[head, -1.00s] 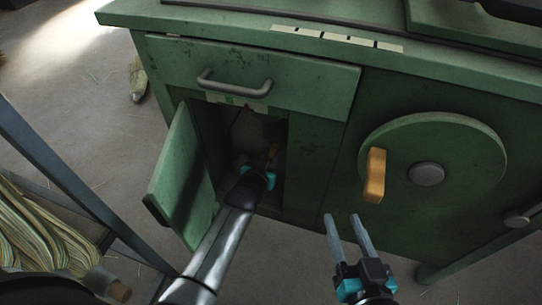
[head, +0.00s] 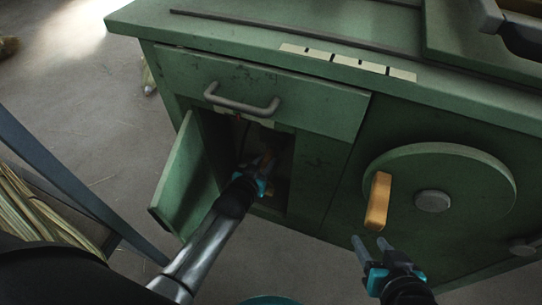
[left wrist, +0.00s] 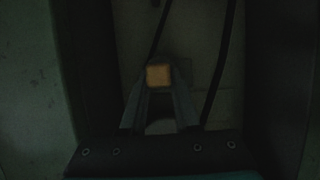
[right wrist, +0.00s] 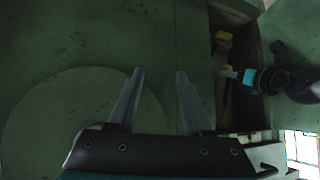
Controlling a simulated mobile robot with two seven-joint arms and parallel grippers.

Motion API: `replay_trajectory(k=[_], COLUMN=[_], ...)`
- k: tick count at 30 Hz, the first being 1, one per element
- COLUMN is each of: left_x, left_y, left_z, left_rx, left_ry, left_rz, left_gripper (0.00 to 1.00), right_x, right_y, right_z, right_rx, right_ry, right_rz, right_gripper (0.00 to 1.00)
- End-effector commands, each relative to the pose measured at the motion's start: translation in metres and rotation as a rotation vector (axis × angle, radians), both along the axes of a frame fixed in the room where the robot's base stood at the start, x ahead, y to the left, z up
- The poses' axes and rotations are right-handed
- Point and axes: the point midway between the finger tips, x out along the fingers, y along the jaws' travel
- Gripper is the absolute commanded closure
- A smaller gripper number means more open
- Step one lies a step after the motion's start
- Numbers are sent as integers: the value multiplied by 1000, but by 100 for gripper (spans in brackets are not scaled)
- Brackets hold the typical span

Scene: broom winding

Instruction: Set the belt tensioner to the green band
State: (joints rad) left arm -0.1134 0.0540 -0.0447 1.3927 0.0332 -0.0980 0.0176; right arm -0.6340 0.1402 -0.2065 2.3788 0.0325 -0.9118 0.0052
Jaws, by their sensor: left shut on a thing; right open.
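My left gripper (head: 262,171) reaches into the open lower compartment of the green cabinet. It is shut on a small orange knob (left wrist: 158,75), which shows square-ended between the fingers in the left wrist view. I take this knob to be the tensioner's handle; its mount is hidden in the dark. A pale strip (head: 258,122) with a small reddish mark lies under the drawer, partly hidden; I cannot make out a green band on it. My right gripper (head: 371,241) is open and empty in front of the cabinet, below the wheel; it shows in the right wrist view (right wrist: 160,72).
The compartment door (head: 183,180) stands open on the left. A drawer with a grey handle (head: 241,106) is above. A green wheel (head: 468,180) with an orange crank handle (head: 378,201) is on the right. Straw (head: 40,215) and a dark frame bar (head: 75,170) stand at left.

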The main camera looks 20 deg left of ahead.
Motion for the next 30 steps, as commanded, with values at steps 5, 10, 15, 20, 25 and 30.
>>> replay_trajectory(k=[5,10,15,20,25,30], left_x=[-5,-6,-6,-6,-5,-6], left_y=[6,6,6,6,5,4], left_z=[0,-1,-1,0,0,0], left_rx=[4,2,2,1,0,0], left_ry=[5,4,4,3,2,2], left_rz=[2,2,1,1,1,0], left_gripper=[100,100,100,53,40,40], right_x=[-4,-5,-5,-5,-5,-5], right_y=[-7,-8,-8,-8,-8,-8], right_z=[0,-1,0,0,0,0], right_rx=[-25,-29,-28,-28,-28,-28], right_ry=[50,59,58,57,56,56], right_rz=[-8,-10,-9,-10,-10,-10], right_gripper=[50,50,50,50,50,50])
